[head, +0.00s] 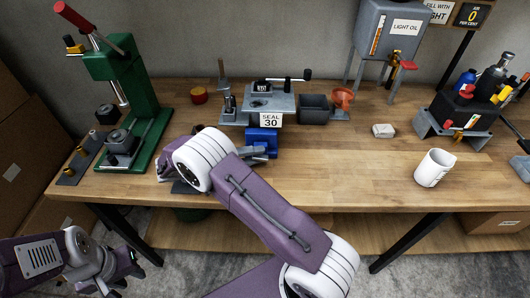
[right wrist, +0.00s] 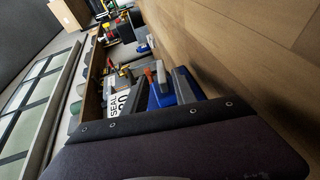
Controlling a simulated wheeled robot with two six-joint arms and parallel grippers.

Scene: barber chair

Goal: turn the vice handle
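The blue vice (head: 263,138) stands near the middle of the workbench, in front of the "SEAL 30" sign. Its blue body and grey jaws also show in the right wrist view (right wrist: 160,97). I cannot make out its handle for certain; my right forearm covers part of the bench beside it.
A green press (head: 135,105) with a red lever stands at the left of the workbench (head: 345,172). A grey bin (head: 313,108), orange funnel (head: 342,97) and oil tank (head: 388,28) stand behind. A white mug (head: 434,168) is at right. The bench between vice and mug is mostly clear.

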